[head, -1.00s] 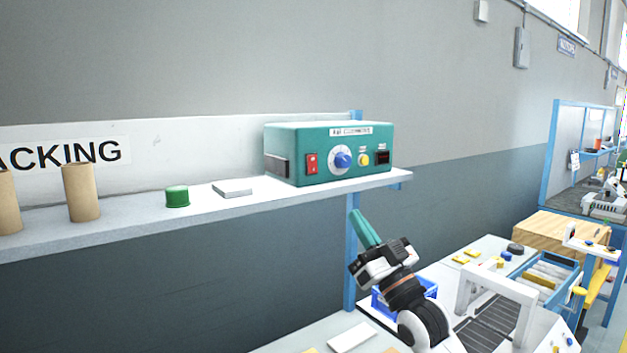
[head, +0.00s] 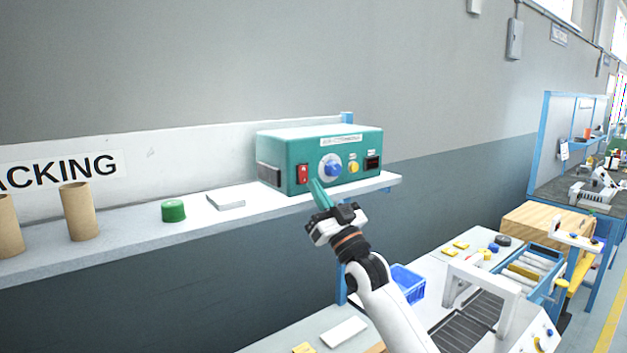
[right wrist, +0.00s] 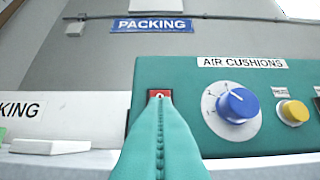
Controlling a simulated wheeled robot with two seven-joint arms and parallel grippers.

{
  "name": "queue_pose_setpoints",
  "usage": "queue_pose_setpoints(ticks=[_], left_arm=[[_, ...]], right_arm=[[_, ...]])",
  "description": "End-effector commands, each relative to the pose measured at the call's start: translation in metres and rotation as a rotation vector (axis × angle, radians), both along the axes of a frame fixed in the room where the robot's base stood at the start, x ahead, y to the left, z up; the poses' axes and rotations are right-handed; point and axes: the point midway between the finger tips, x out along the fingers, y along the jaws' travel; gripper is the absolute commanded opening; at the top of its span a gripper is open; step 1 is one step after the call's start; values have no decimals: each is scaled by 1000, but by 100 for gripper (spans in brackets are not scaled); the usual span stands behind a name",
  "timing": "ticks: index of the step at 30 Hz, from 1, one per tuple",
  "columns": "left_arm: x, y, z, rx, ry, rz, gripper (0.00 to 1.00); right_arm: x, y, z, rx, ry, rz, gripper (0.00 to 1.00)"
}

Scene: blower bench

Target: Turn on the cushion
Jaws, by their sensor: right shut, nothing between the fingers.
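The teal air cushion machine (head: 285,147) stands on the shelf. Its front has a red rocker switch (head: 302,174), a blue knob (head: 331,167) on a white dial, a yellow button (head: 353,167) and a dark display (head: 372,163). My right gripper (head: 318,190) is shut and empty, its teal fingers pointing up at the front panel just below and right of the switch. In the right wrist view the closed fingers (right wrist: 160,140) cover the lower part of the red switch (right wrist: 159,94). I cannot tell whether they touch it. My left gripper is not in view.
The shelf (head: 130,225) also holds a green cap (head: 173,211), a grey flat block (head: 226,201) and cardboard tubes (head: 78,211). Below right are a blue bin (head: 408,284) and a white frame (head: 487,283) on the bench. The space before the machine's panel is open.

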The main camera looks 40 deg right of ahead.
Motion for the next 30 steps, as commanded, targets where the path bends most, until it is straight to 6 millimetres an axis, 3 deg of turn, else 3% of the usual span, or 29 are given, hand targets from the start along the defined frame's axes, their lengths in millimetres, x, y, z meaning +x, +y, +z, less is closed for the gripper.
queue_pose_setpoints(ticks=[6, 16, 23, 30], left_arm=[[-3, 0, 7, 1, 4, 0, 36], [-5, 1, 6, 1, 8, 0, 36], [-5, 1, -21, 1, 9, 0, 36], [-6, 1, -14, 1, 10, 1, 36]], right_arm=[[14, -2, -1, -1, 0, -1, 0], [14, -1, -3, -1, -1, -1, 0], [22, -3, -12, -6, -65, 0, 0], [22, -3, -5, -7, -66, -1, 0]])
